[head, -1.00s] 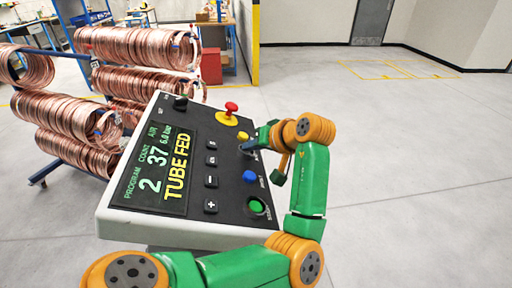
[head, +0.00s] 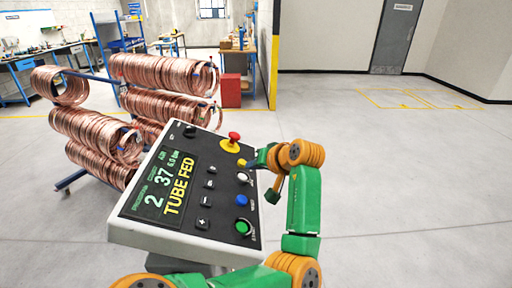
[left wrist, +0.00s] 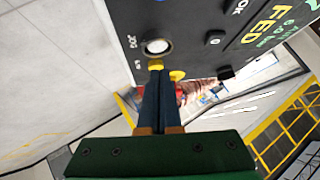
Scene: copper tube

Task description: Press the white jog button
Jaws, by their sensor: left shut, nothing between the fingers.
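The white jog button (head: 243,177) sits on the dark face of the control panel (head: 210,190), between a yellow button (head: 241,163) and a blue button (head: 241,200). It also shows in the left wrist view (left wrist: 157,46), round and white in a dark ring, with a JOG label beside it. My left gripper (head: 257,163) is shut and empty, at the panel's right edge near the yellow and white buttons. In the left wrist view its dark fingers (left wrist: 157,76) end just below the white button. I cannot tell whether they touch anything. My right gripper is not in view.
A red mushroom button (head: 234,136) on a yellow base and a green button (head: 243,227) are on the same panel. The panel's display reads TUBE FED. Copper coils (head: 165,75) hang on a rack behind it. The floor (head: 400,170) to the right is clear.

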